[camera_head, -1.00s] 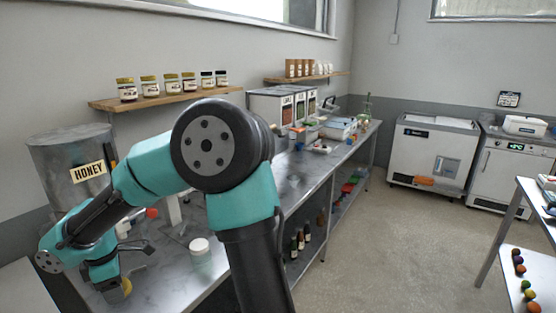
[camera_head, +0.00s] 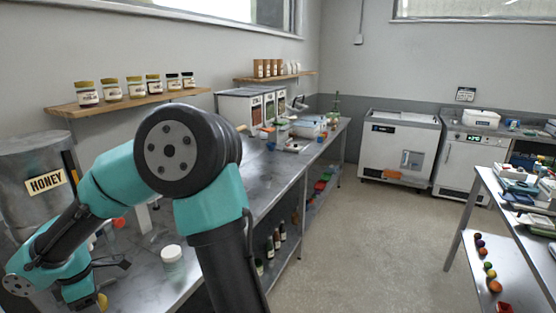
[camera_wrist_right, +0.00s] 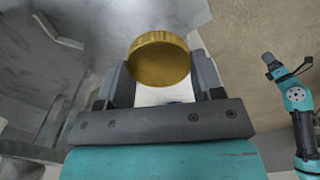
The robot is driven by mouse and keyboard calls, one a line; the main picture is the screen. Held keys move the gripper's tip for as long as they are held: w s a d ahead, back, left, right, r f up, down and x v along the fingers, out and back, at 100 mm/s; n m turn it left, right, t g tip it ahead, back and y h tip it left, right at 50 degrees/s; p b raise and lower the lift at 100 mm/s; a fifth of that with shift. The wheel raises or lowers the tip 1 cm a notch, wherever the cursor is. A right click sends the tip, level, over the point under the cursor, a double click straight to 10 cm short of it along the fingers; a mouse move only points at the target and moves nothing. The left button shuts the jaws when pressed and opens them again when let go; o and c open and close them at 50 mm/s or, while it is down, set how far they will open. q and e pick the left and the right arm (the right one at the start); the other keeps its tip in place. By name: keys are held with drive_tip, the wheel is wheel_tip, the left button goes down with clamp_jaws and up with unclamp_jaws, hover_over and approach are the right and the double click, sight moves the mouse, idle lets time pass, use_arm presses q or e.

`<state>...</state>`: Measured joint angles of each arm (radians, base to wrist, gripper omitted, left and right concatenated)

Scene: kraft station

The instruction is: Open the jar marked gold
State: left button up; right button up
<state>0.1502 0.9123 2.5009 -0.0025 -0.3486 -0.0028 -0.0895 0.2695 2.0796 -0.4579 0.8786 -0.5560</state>
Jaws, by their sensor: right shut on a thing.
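A jar with a ribbed gold lid (camera_wrist_right: 160,62) is between the fingers of my right gripper (camera_wrist_right: 160,84) in the right wrist view. A white part of its body shows below the lid; its label cannot be read. My right gripper is shut on this jar. In the head view my right arm bends over to the lower left, and the gold lid (camera_head: 102,301) shows at the bottom, low over the steel bench. My left arm shows at the right of the wrist view; its gripper (camera_wrist_right: 276,68) is small, and its jaw opening is unclear.
A white-lidded jar (camera_head: 172,253) stands on the steel bench (camera_head: 190,279) near my right arm. A honey drum (camera_head: 28,154) stands at the left. Several jars (camera_head: 87,94) line a wall shelf (camera_head: 150,99). The floor (camera_head: 350,230) at the middle right is open.

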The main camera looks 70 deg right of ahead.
drive_tip(key=shift+f, duration=4.2)
drive_tip(key=o, duration=1)
drive_tip(key=shift+o, duration=0.2)
drive_tip(key=shift+r, duration=0.1)
wheel_tip(320, 180, up, 17)
drive_tip(key=shift+r, duration=0.1)
